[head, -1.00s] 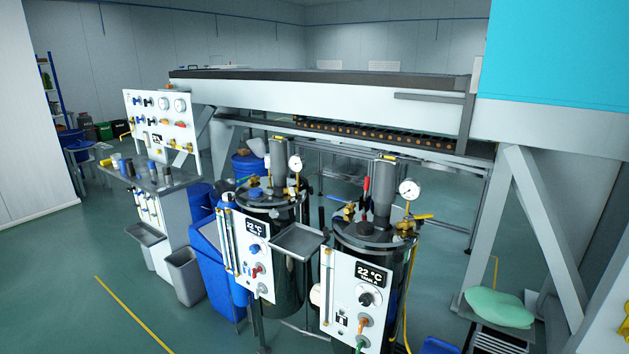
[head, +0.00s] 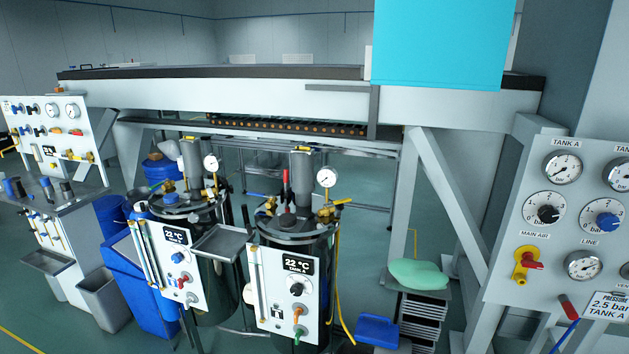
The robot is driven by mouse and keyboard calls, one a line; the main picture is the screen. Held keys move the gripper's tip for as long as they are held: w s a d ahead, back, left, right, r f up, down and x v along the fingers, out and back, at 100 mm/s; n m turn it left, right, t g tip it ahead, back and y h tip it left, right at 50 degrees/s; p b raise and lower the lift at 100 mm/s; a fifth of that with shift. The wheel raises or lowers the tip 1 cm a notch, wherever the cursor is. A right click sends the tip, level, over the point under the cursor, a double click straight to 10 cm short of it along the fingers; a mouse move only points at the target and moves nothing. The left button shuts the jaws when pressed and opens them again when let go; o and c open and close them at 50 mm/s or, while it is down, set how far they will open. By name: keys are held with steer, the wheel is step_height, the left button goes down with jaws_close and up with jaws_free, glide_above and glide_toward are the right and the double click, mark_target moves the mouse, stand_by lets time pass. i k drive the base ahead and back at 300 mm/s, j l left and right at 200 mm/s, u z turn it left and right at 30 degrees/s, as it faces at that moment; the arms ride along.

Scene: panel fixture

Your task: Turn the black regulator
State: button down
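A black regulator knob (head: 548,213) sits on a round numbered dial on the white panel (head: 519,262) at the right of the head view. It is below a gauge (head: 563,168) labelled TANK A and to the left of a blue regulator knob (head: 607,221). Another black knob (head: 296,290) is on the front plate of the nearer tank (head: 322,250). My gripper is not in view, so its state cannot be seen.
Below the black regulator is a red-handled yellow valve (head: 527,262) labelled MAIN AIR. A line gauge (head: 584,265) and a pressure card reading 2.5 bar, TANK A (head: 605,306) are nearby. A stand with a green pad (head: 417,273) is left of the panel.

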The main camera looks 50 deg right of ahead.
mark_target(548, 214)
steer(key=k+l+z, duration=0.2)
steer(key=z, duration=0.15)
steer(key=k+l+z, duration=0.15)
steer(key=l+z, duration=0.25)
steer(key=k+l+z, duration=0.1)
steer(key=l+z, duration=0.25)
